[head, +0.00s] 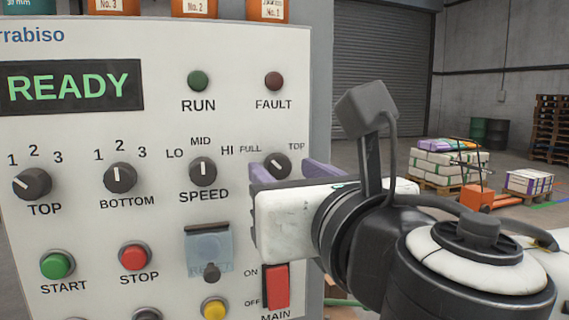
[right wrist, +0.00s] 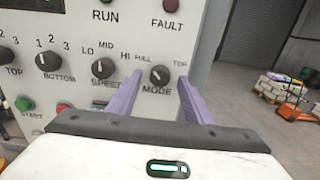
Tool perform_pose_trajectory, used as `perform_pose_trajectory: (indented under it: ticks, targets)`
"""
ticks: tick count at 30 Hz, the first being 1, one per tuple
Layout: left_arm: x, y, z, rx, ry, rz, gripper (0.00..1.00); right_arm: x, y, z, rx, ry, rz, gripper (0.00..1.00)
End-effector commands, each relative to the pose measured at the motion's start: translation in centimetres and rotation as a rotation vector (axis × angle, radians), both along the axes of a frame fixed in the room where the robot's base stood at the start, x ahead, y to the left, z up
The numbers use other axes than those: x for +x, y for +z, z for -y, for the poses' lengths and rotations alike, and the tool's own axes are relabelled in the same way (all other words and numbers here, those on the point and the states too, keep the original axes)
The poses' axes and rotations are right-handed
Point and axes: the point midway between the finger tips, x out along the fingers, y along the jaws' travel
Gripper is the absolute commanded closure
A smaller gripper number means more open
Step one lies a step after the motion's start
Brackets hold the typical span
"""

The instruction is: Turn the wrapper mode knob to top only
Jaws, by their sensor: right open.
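The wrapper mode knob (head: 277,165) is a dark round knob on the white panel, between the labels FULL at its left and TOP at its right. Its white pointer line leans up and left, toward FULL. The right wrist view also shows the knob (right wrist: 159,75), above the word MODE. My right gripper (head: 286,174) is open in front of the panel, its purple fingers pointing at it. In the right wrist view the fingers (right wrist: 161,82) stand to the left and right of the knob, with gaps visible. My left gripper is in neither view.
The SPEED knob (head: 203,171) is left of the mode knob. Below are a red MAIN switch (head: 277,287) and a clear-covered control (head: 209,251). The display (head: 70,86) reads READY. Open floor with loaded pallets (head: 446,165) lies right of the panel.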

Motion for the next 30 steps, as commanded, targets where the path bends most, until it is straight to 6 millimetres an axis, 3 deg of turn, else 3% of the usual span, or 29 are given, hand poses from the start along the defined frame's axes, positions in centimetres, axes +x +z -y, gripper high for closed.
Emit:
perform_pose_trajectory:
  ticks: [6, 14, 21, 30]
  targets:
    - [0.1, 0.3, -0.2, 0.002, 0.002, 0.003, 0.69, 1.5, 0.0, -0.5, 0.0, -0.001, 0.001, 0.54]
    - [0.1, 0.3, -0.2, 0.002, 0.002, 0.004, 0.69, 1.6, 0.0, -0.5, 0.0, 0.001, 0.001, 0.54]
    - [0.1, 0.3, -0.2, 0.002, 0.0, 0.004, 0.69, 1.6, 0.0, -0.5, 0.001, 0.0, 0.001, 0.94]
    - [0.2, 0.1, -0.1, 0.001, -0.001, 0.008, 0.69, 1.6, -0.1, -0.5, 0.033, 0.0, -0.01, 0.95]
